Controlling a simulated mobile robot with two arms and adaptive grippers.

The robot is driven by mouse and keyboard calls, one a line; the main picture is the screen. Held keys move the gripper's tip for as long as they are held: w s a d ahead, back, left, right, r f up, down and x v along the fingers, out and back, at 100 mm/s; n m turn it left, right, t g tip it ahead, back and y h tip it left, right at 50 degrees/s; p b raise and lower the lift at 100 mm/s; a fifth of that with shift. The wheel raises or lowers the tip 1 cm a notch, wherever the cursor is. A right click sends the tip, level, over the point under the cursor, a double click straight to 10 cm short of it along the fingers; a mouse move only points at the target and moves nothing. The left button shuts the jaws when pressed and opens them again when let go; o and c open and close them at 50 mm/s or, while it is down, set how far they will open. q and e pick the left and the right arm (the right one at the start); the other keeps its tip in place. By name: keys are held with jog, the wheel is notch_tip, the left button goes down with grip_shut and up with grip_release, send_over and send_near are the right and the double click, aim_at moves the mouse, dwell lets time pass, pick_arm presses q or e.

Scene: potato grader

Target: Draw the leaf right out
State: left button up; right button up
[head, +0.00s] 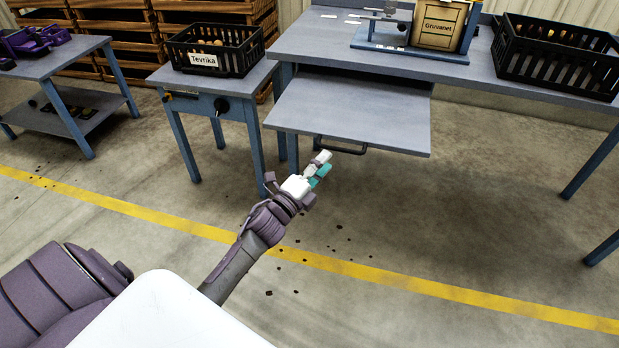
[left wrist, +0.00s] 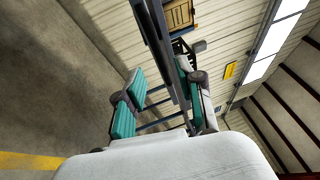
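The leaf (head: 350,108) is a grey pull-out board under the workbench, partly drawn out, with a dark bar handle (head: 342,149) below its front edge. My left gripper (head: 320,166) is at the left end of this handle, just in front of the leaf's edge. In the left wrist view its teal-padded fingers (left wrist: 160,92) stand apart. A dark long edge, which looks like the leaf seen edge-on, runs down close to the right finger. I cannot tell whether a finger touches the handle. My right gripper is in neither view.
The workbench (head: 329,42) carries a scale with a Gruvanet box (head: 438,24) and a black crate (head: 557,58). A side table (head: 160,80) with a Tevrika crate (head: 212,52) stands left of the leaf. The floor in front is clear except for small dark crumbs.

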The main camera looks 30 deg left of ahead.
pick_arm(q)
jog(key=v, duration=0.6)
jog(key=shift+s, duration=0.2)
